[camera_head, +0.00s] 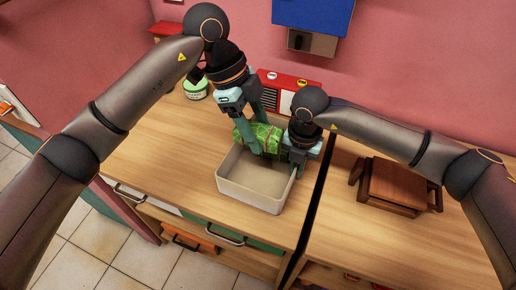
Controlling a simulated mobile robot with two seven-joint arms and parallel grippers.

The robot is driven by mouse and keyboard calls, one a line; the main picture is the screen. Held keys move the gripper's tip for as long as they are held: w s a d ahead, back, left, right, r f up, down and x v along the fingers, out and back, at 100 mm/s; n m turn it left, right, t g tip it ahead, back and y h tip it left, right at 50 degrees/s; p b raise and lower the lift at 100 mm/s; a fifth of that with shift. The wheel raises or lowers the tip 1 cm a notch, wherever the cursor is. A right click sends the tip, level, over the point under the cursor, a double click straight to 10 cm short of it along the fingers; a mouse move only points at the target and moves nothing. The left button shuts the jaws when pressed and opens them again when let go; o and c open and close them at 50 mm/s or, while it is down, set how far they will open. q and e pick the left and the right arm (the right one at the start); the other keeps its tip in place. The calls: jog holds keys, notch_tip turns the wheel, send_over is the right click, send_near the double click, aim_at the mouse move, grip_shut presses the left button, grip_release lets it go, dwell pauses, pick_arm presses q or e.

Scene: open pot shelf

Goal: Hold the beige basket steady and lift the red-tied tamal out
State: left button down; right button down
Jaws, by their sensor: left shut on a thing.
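The beige basket (246,194) stands on the wooden counter, and the visible part of its inside looks empty. The green tamal (268,133) has thin reddish ties around it. My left gripper (258,143) is shut on the tamal, pointing down, and holds it at the basket's far side, seemingly above the rim. My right gripper (299,168) points down at the basket's right wall, near the far right corner. Its fingertips are partly hidden at the rim, so I cannot tell whether it grips the wall.
A green-white jar (196,89) and a red box-like item (284,84) stand at the back of the counter. A brown wooden object (396,187) sits to the right, past a dark gap (316,200). The counter left of the basket is clear.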

pick_arm(q)
jog(key=shift+r, duration=1.1)
pick_arm(e)
jog(key=c, duration=1)
grip_release()
jog(key=shift+o, duration=0.2)
jog(key=shift+r, duration=0.1)
notch_tip(320, 180, up, 12)
jog(key=shift+f, duration=0.1)
pick_arm(q)
jog(key=shift+s, duration=0.1)
pick_arm(e)
jog(key=shift+s, duration=0.1)
